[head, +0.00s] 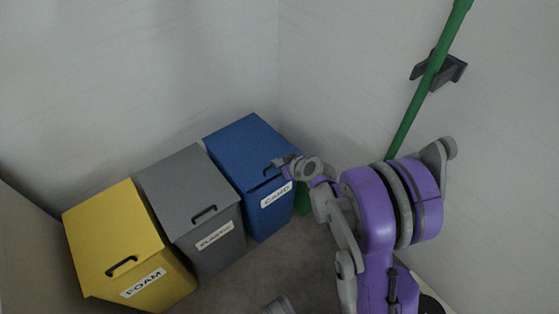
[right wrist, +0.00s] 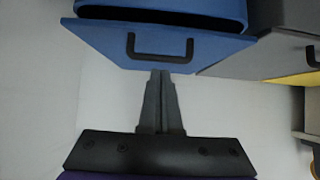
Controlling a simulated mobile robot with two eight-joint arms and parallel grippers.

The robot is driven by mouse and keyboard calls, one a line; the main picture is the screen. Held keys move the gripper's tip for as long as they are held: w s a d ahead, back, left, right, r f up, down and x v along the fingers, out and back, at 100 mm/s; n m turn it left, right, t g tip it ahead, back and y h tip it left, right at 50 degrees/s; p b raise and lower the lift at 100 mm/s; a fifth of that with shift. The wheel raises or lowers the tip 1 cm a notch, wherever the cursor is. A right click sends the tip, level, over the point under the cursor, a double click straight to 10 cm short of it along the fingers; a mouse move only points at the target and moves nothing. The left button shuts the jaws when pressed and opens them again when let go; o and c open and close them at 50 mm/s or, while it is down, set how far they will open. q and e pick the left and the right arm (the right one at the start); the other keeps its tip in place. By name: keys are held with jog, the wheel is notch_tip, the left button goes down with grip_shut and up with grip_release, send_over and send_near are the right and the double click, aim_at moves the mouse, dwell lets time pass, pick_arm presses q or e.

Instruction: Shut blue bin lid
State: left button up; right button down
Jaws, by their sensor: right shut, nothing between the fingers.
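The blue bin (head: 268,208) stands in the corner, at the right end of a row of bins. My right gripper (head: 272,164) is over the lid's front part, by the handle. Its fingers (right wrist: 160,76) are together and empty, pointing at the lid just by the handle. Whether they touch it is unclear.
A grey bin (head: 185,190) and a yellow bin (head: 110,230) stand to the left, with lids down. A green pole (head: 425,85) in a dark wall bracket (head: 453,70) leans at the right. Walls close off the back and right. Floor is clear in front.

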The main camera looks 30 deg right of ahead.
jog(key=shift+f, duration=0.3)
jog(key=f+b, duration=0.1)
jog(key=f, duration=0.2)
jog(key=shift+s+b, duration=0.3)
jog(key=shift+b, duration=0.05)
jog(key=shift+s+r, duration=0.1)
jog(key=shift+r, duration=0.05)
